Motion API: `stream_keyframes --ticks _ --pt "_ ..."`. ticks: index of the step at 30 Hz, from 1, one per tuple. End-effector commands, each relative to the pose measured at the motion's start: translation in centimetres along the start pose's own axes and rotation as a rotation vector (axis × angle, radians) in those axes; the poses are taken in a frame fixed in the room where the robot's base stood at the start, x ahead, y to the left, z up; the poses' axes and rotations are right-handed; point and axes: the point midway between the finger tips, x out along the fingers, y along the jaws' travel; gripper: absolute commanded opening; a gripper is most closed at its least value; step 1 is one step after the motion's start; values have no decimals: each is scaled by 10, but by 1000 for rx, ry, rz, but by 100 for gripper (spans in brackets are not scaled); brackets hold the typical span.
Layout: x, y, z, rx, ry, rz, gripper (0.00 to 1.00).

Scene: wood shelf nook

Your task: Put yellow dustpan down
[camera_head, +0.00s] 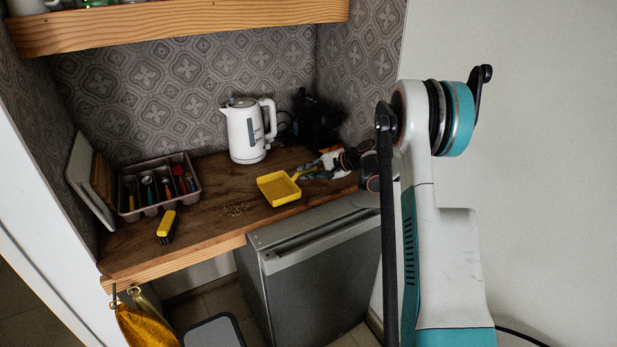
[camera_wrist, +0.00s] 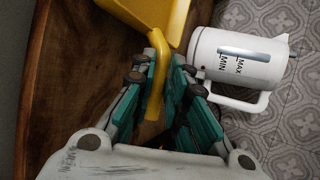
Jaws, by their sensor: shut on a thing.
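The yellow dustpan (camera_head: 278,188) is at the right part of the wooden counter (camera_head: 210,220), its pan toward the front edge and its handle pointing back right. It also shows in the wrist view (camera_wrist: 150,15), with its handle running down between my fingers. My gripper (camera_head: 310,170) is shut on the handle; in the wrist view my gripper (camera_wrist: 160,95) has teal fingers on both sides of it. I cannot tell whether the pan touches the counter or hovers just above it.
A white kettle (camera_head: 246,132) stands behind the dustpan, close to my gripper in the wrist view (camera_wrist: 235,65). A yellow brush (camera_head: 167,224), crumbs (camera_head: 236,209) and a cutlery tray (camera_head: 157,207) are to the left. A dark appliance (camera_head: 316,122) stands in the back right corner.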

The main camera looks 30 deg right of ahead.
Motion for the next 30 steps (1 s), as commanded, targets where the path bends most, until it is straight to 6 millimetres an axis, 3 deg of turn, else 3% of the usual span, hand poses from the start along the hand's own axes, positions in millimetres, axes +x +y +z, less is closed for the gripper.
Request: stream_keyframes --ticks 3,12,13,15,16,27,30 --pt "7 11 -3 0 0 -1 0" --pt "7 12 -3 0 0 0 0" --pt "8 12 -3 0 0 0 16" --pt "7 12 -3 0 0 0 32" --pt "7 12 -3 0 0 0 34" --pt "6 10 -2 0 0 0 34" --pt "-4 9 -3 1 2 -1 34"
